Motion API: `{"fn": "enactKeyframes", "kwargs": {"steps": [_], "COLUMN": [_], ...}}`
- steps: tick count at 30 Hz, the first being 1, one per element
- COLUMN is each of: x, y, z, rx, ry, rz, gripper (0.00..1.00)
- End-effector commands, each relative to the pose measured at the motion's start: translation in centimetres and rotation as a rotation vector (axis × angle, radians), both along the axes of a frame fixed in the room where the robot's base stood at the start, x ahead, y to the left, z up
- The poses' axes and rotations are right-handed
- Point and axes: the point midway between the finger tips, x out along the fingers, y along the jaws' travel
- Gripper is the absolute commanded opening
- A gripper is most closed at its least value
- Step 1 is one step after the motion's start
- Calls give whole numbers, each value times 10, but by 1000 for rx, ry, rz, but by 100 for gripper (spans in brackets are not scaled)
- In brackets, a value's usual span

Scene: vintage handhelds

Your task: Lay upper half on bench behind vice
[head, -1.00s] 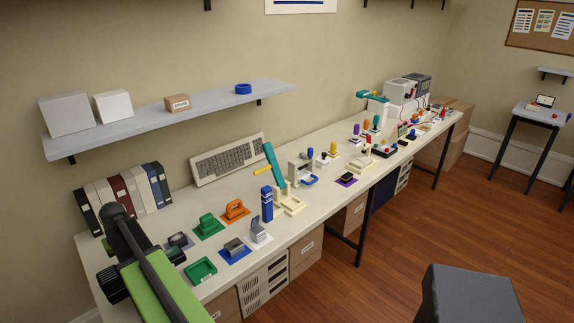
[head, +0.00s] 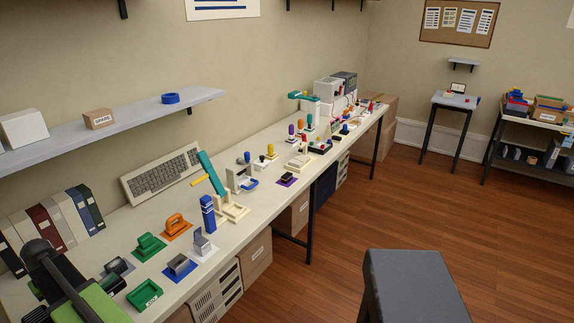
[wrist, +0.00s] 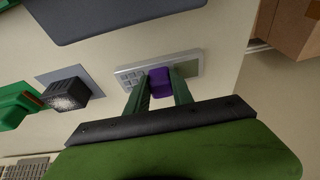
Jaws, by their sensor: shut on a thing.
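In the wrist view my gripper (wrist: 160,92) has its green fingers shut on a purple block (wrist: 160,80). The block sits across the middle of a flat pale grey piece (wrist: 187,66) with a keypad at its left end and a greenish screen at its right; I take this as the upper half. I cannot tell whether it touches the bench. In the head view my arm is at the lower left and my fingers are not visible. The cream bench (head: 110,232) runs along the wall. A grey frame with a blue part (head: 240,178) may be the vice; I cannot tell.
A small dark box (wrist: 66,94) on a grey pad and a green object (wrist: 18,102) lie left of my gripper. A green tray (head: 145,294), a blue tower (head: 208,212) and a keyboard (head: 162,172) are on the bench. A grey stool (head: 415,285) stands in front.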

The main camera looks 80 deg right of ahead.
Motion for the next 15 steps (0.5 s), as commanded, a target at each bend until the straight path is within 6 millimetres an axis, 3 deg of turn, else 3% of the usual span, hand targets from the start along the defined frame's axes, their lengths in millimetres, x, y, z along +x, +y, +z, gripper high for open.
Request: {"fn": "enactKeyframes", "kwargs": {"steps": [3, 4, 9, 15], "x": [0, 0, 0, 0], "y": [0, 0, 1, 1], "z": [-4, -2, -2, -2], "rx": [0, 0, 0, 0], "ry": [0, 0, 0, 0], "rz": [0, 0, 1, 1], "gripper": [0, 32, 54, 54]}}
